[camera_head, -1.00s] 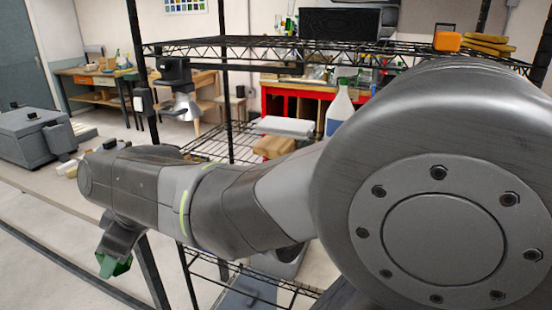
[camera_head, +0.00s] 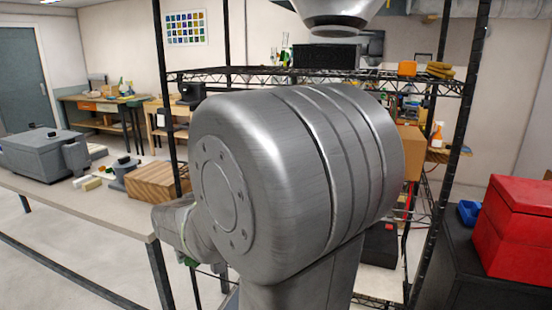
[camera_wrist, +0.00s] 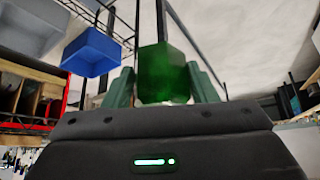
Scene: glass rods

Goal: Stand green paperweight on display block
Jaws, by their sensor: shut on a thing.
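The green paperweight (camera_wrist: 166,72) is a dark green, translucent, block-like piece. It sits between the two fingers of my gripper (camera_wrist: 163,82) in the wrist view, and the gripper is shut on it. In the head view my own arm hides the gripper, and a small green patch low beside the arm is too small to name. A striped wooden block (camera_head: 152,182) stands on the long bench at the left. I cannot tell whether it is the display block. The gripper appears apart from it.
The pale bench (camera_head: 95,207) also carries a grey machine (camera_head: 35,155) and small pieces. A black wire shelf (camera_head: 250,74) stands behind my arm. A red toolbox (camera_head: 515,235) is at the right. A blue bin (camera_wrist: 91,52) shows in the wrist view.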

